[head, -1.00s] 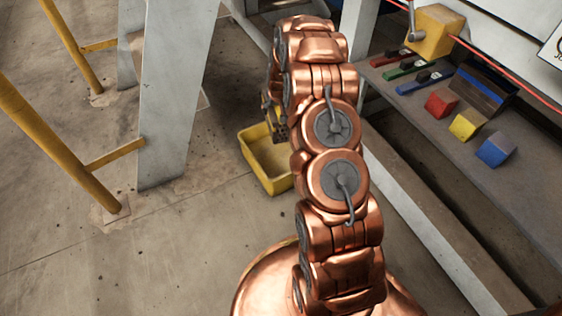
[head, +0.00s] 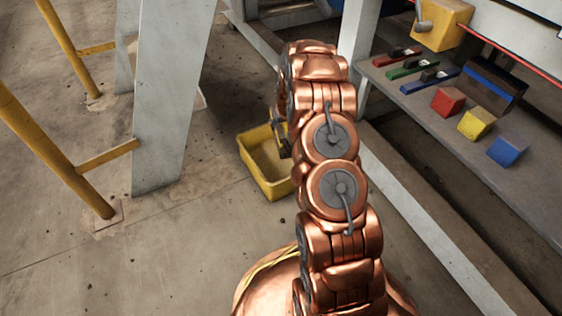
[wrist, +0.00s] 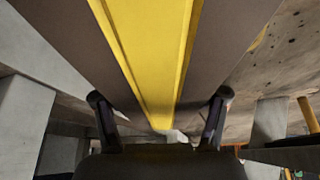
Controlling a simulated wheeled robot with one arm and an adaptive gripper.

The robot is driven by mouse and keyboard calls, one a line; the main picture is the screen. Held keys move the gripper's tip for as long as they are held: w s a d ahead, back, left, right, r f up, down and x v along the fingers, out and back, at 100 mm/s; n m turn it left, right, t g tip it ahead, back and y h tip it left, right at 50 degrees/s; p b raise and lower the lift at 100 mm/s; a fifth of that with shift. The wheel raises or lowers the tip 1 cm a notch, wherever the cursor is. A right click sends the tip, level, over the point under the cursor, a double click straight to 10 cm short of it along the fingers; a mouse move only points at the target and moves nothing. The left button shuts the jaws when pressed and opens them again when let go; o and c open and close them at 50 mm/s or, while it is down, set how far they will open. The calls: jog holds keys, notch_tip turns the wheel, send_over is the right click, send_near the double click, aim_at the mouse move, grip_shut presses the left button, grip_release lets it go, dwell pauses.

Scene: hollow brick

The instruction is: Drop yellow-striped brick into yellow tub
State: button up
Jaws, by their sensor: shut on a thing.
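The yellow-striped brick (wrist: 150,45), dark brown with a wide yellow band, fills the upper middle of the wrist view. My gripper (wrist: 160,112) has a finger at each side of it and is shut on it. In the head view, my gripper (head: 282,137) shows only in part beside my copper arm, at the tub's upper right. I cannot make out the brick there. The yellow tub (head: 278,191) stands on the floor, partly hidden behind my arm. Its visible inside looks empty.
A grey shelf (head: 440,140) at the right holds a blue-striped brick (head: 480,92), red, yellow and blue blocks, and several coloured tools. A grey post (head: 172,100) and yellow rails (head: 60,150) stand at the left. Floor left of the tub is clear.

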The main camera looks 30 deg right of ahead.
jog(key=shift+w+f+b, duration=0.1)
jog(key=shift+f+b, duration=0.8)
jog(key=shift+f, duration=0.75)
jog(key=o, duration=1.6)
jog(key=shift+c, duration=0.2)
jog(key=o, duration=0.3)
jog(key=shift+f, duration=0.1)
jog(key=shift+v, duration=6.1)
